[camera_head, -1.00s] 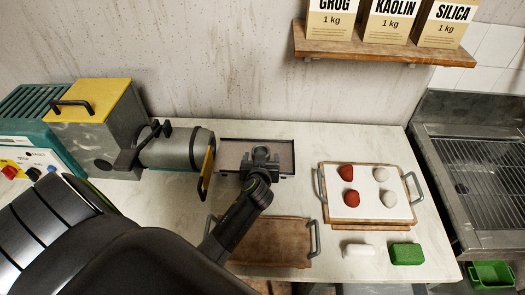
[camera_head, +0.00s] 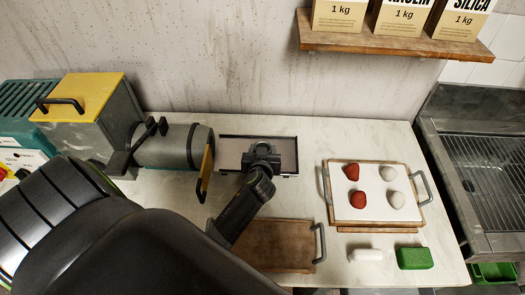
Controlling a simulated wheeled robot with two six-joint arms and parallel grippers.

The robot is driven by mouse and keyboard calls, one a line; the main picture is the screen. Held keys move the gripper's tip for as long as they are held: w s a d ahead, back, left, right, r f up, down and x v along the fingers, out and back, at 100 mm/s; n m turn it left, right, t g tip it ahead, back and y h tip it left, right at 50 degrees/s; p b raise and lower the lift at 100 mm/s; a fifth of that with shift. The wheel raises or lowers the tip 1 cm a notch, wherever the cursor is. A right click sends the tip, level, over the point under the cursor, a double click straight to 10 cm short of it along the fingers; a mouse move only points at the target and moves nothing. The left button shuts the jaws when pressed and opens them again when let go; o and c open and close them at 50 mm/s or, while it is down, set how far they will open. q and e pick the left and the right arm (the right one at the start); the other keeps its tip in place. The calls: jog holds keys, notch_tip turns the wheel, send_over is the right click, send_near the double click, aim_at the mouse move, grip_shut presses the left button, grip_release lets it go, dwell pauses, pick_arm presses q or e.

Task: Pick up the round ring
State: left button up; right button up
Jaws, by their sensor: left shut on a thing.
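My left gripper (camera_head: 262,150) is above the shallow dark-rimmed tray (camera_head: 230,148) at the back middle of the table. It points away from me and is shut on a small dark rounded piece, which I take to be the round ring. The fingers and the ring's dark colour hide most of its outline, so its hole does not show. I cannot tell whether it still touches the tray. My right gripper is not in view.
A grey cylindrical machine (camera_head: 165,148) with a yellow plate stands left of the tray. In front lies an empty wooden board (camera_head: 285,240) with handles. At right, a white-topped board (camera_head: 375,207) holds red and white lumps, behind a green sponge (camera_head: 414,258).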

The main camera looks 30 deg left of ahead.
pick_arm(q)
jog(key=shift+s+f, duration=0.1)
jog(key=shift+r, duration=0.25)
jog(key=w+d+r+m+t+h, duration=0.1)
jog(key=d+r, duration=0.2)
jog(key=r, duration=0.8)
jog(key=w+d+r+m+h, duration=0.1)
jog(key=d+r, duration=0.2)
jog(key=r, duration=0.8)
jog(key=s+d+r+m+t+h, duration=0.1)
jog(key=s+d+r+m+h, duration=0.2)
jog(key=d+r, duration=0.4)
notch_tip(320, 180, up, 3)
jog(key=shift+s+r+m+h, duration=0.2)
jog(key=shift+m+h, duration=0.4)
jog(key=shift+h, duration=0.4)
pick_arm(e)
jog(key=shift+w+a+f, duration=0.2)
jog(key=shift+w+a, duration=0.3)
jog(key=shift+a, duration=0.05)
pick_arm(q)
jog(key=shift+d, duration=0.1)
